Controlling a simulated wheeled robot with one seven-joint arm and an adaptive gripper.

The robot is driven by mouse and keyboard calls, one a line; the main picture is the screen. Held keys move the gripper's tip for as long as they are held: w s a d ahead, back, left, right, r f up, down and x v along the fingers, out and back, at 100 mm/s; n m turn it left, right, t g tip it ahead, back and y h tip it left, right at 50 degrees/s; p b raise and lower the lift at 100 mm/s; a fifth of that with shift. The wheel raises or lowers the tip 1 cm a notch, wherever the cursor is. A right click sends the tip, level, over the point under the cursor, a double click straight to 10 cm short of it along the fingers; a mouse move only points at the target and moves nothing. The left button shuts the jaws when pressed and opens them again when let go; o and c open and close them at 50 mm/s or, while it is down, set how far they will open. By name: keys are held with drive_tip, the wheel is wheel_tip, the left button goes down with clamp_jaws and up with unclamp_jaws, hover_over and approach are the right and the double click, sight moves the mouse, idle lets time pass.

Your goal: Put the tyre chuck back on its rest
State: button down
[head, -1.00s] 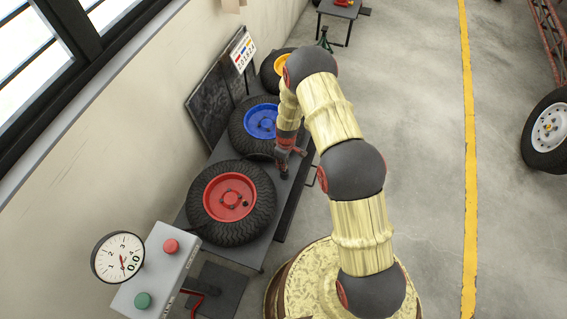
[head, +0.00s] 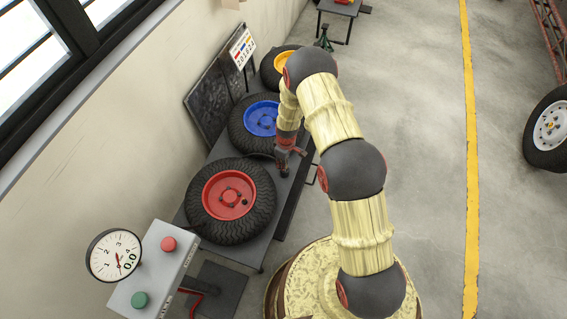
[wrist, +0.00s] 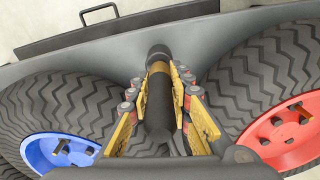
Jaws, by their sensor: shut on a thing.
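My gripper (head: 285,155) is over the bench's right edge, beside the gap between the red-hubbed and blue-hubbed tyres. In the wrist view my gripper (wrist: 164,82) has its yellow fingers shut around the tyre chuck (wrist: 158,105), a dark cylinder with a narrower far end. The far end of the chuck points toward the bench's edge and appears close to the grey surface. I cannot tell whether it touches. A dark hose (head: 258,155) runs left from the gripper. I cannot make out the chuck's rest in either view.
The red-hubbed tyre (head: 262,205) and blue-hubbed tyre (head: 240,135) lie on the grey bench (head: 282,205) close to my gripper. A yellow-hubbed tyre (head: 268,72) lies behind. A gauge (head: 115,255) and button box (head: 150,278) stand at front left.

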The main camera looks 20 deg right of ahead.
drive_tip(key=c, duration=1.5)
unclamp_jaws()
drive_tip(key=shift+f, duration=0.1)
drive_tip(key=shift+c, duration=0.2)
drive_tip(key=r, duration=1.2)
drive_tip(key=shift+s+d, duration=0.2)
drive_tip(key=shift+s, duration=0.05)
